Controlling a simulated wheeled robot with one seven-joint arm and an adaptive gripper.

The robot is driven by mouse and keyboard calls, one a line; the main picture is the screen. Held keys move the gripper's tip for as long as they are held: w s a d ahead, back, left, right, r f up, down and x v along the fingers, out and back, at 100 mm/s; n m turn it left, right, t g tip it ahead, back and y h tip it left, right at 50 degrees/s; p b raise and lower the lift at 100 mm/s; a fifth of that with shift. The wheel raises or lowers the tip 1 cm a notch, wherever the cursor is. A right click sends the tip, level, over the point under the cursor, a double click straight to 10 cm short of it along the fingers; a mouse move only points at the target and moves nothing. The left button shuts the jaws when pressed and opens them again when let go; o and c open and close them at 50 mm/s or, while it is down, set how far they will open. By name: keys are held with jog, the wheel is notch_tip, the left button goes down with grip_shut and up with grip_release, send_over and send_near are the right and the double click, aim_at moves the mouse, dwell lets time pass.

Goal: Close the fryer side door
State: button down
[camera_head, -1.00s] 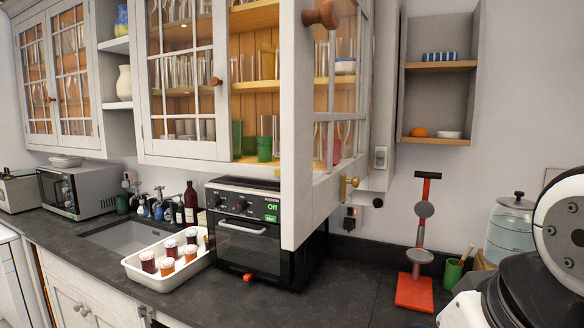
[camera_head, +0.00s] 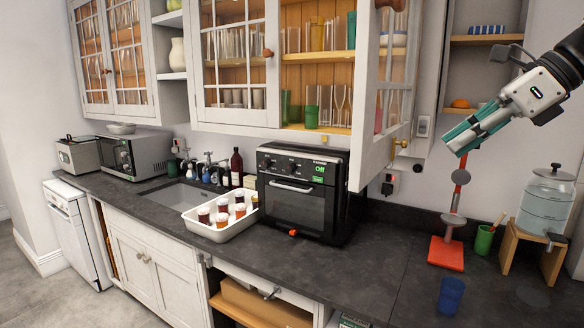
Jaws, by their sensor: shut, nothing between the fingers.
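The glazed cabinet door (camera_head: 375,152) above the black fryer (camera_head: 305,195) stands open. It swings out toward me and shows nearly edge-on, with its round wooden knob (camera_head: 390,4) at the top edge of the view. The open bay (camera_head: 318,92) behind it shows shelves of glasses. The left door (camera_head: 235,65) of the same cabinet is closed. My gripper (camera_head: 463,148) is shut and empty, in the upper right. In the picture it is to the right of the open door and apart from it, with its teal fingers pointing down and left.
A red stand (camera_head: 446,253), a green cup (camera_head: 484,240), a blue cup (camera_head: 451,296) and a glass dispenser (camera_head: 546,205) stand on the right counter. A white tray (camera_head: 205,229) of jars sits left of the fryer. The counter in front of the fryer is clear.

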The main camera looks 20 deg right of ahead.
jog(key=w+a+r+x, duration=0.1)
jog(key=r+x, duration=0.1)
jog(key=x, duration=1)
jog(key=shift+w+a+f+p, duration=0.2)
jog(key=shift+w+a+p, duration=0.1)
jog(key=shift+w+p, duration=0.15)
